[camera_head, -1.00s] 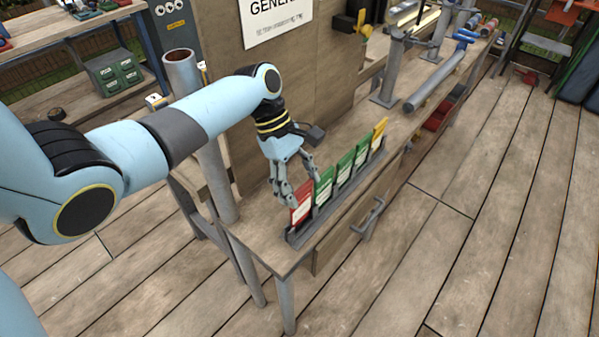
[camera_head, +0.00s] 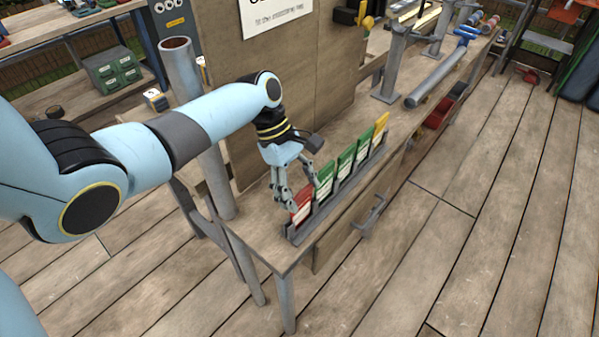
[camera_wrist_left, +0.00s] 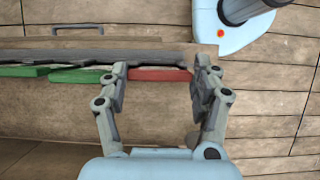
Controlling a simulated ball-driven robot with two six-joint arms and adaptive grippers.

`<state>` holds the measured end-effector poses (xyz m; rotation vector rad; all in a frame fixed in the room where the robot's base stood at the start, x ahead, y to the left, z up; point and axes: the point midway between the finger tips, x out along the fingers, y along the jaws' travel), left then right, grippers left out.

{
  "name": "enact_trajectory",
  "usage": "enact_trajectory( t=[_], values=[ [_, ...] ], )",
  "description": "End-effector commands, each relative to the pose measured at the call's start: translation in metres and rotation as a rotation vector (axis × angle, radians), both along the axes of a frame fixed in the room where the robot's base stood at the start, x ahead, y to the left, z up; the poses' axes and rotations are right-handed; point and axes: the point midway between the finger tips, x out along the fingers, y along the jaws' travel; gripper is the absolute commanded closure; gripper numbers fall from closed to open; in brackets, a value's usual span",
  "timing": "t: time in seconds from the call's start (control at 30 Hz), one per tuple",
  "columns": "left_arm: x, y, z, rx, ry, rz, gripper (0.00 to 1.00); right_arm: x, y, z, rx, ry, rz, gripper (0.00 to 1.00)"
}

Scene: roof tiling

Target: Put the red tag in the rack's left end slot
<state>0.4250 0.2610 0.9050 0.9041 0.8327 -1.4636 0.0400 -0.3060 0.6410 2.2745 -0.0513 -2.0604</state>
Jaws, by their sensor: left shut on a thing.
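The red tag (camera_head: 302,208) stands at the near left end of the dark grey rack (camera_head: 318,221), in line with the other tags. Its lower edge is behind the rack's front wall, and it looks seated in the left end slot. My left gripper (camera_head: 301,199) is shut on the red tag from above, one finger at each side edge. In the left wrist view, the red tag (camera_wrist_left: 160,75) shows between the fingers of the left gripper (camera_wrist_left: 159,78). My right gripper is not in view.
Several green tags (camera_head: 345,160) and a yellow tag (camera_head: 382,121) fill the rack to the right. The rack stands along the front edge of the wooden bench (camera_head: 262,240). A plywood panel (camera_head: 290,90) rises behind, and a grey post (camera_head: 205,150) stands at the left.

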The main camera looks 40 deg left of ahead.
Motion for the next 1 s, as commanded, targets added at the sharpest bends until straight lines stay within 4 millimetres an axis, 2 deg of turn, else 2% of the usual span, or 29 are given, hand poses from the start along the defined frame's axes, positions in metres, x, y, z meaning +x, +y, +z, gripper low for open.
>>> enact_trajectory(
  t=[0.1, 0.13, 0.3, 0.67, 0.77, 1.0],
  values=[
    [0.000, 0.000, 0.000, 0.000, 0.000, 0.000, 0.60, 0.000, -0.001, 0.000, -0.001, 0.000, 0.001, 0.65],
    [0.000, 0.000, 0.000, 0.000, 0.000, 0.000, 0.32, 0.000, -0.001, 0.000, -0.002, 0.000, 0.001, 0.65],
    [0.000, 0.000, 0.000, 0.000, 0.000, 0.000, 0.10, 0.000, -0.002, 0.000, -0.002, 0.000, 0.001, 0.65],
    [0.000, 0.000, 0.005, 0.000, -0.001, 0.000, 0.09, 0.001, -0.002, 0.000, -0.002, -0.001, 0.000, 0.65],
    [0.001, 0.000, 0.019, 0.001, -0.004, -0.001, 0.09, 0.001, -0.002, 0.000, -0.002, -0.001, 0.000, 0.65],
    [0.001, 0.000, 0.068, 0.002, -0.004, -0.001, 0.09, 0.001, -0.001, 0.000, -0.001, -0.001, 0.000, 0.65]
  ],
)
